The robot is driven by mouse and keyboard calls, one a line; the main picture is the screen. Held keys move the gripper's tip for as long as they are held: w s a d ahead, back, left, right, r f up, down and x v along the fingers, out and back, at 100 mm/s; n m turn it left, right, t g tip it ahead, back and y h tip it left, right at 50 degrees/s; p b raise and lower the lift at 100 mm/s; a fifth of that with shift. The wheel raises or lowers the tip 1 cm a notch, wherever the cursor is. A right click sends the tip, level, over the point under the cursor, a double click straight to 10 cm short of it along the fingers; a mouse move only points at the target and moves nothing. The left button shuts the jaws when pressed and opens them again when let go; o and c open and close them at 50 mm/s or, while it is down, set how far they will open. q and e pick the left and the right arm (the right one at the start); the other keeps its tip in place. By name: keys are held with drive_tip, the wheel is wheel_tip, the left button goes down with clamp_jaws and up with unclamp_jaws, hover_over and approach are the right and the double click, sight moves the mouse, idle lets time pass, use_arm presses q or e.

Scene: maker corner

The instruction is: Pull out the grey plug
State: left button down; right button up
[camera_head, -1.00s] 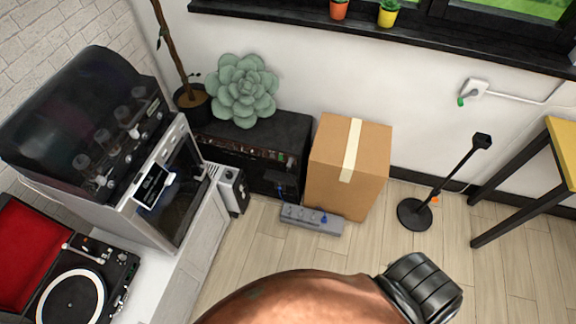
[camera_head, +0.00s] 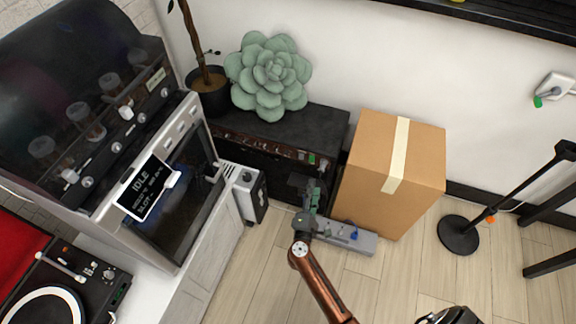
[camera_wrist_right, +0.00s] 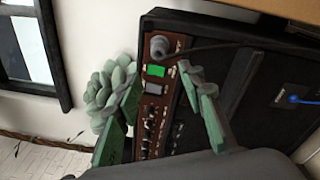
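A grey plug (camera_wrist_right: 158,47) sits in the brown panel (camera_wrist_right: 155,110) of a black amplifier, just above a green switch; a dark cable runs from it to the right. In the head view the amplifier (camera_head: 265,165) stands on the floor against the wall, and my gripper and arm partly cover its right end. My right gripper (camera_head: 313,190) is in front of that end. In the right wrist view its two greenish fingers (camera_wrist_right: 157,80) are apart, one on either side of the panel, with nothing held between them. The plug is beyond the fingertips. My left gripper is not in view.
A cardboard box (camera_head: 420,165) stands close to the right of the amplifier. A grey power strip (camera_head: 365,242) with a blue plug lies in front. A large succulent (camera_head: 268,75) sits on the amplifier. A black stand (camera_head: 458,238) is farther right.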

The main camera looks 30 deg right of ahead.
sight(321, 172)
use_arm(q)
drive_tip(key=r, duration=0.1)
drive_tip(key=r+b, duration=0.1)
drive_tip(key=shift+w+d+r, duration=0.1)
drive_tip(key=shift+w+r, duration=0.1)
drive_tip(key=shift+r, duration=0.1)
use_arm(e)
drive_tip(key=m, duration=0.2)
drive_tip(key=m+g, duration=0.1)
drive_tip(key=m, duration=0.1)
drive_tip(key=d+r+m+h, duration=0.1)
drive_tip(key=shift+w+m+g, duration=0.2)
drive_tip(key=shift+m+g, duration=0.1)
drive_tip(key=shift+m, duration=0.1)
drive_tip(key=shift+w, duration=0.1)
